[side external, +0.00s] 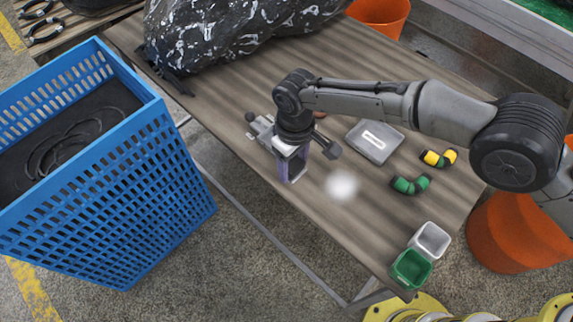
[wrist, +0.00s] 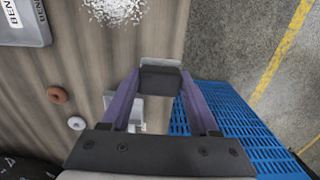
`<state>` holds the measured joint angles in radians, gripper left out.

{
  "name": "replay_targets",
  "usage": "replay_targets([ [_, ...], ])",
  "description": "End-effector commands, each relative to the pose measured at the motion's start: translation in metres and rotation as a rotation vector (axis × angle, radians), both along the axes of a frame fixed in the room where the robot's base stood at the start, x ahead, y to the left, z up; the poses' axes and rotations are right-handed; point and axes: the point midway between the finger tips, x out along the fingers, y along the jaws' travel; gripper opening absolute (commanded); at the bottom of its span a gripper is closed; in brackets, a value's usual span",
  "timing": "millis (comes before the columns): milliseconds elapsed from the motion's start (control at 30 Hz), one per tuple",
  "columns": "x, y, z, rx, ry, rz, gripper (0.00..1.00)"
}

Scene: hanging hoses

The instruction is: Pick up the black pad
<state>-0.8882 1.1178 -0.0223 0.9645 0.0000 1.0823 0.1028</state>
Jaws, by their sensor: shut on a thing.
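The black pad (wrist: 160,80) is a small dark block with a lighter grey face. In the wrist view it sits between the tips of the two purple fingers of my gripper (wrist: 160,90), which is shut on it. In the side view my gripper (side external: 292,172) points down at the table's near-left edge, and the pad cannot be made out there. A pale, square-edged thing (wrist: 138,108) shows behind the fingers in the wrist view, partly hidden by them.
A blue crate (side external: 150,180) with black hose stands left of the wooden table. On the table are a grey case (side external: 374,140), white granules (side external: 341,186), green-black (side external: 410,185) and yellow-black (side external: 438,158) pieces, two cups (side external: 430,238) and a black bag (side external: 230,35).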

Motion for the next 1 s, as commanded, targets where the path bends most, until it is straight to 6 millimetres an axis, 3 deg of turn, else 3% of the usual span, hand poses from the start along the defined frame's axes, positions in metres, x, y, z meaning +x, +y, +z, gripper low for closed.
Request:
replay_targets([
  [200, -0.021, -0.025, 0.041, 0.002, -0.002, 0.000, 0.07],
  [600, -0.063, -0.077, 0.068, 0.001, -0.001, 0.000, 0.07],
  [1000, -0.076, -0.093, 0.076, 0.001, -0.001, 0.000, 0.07],
])
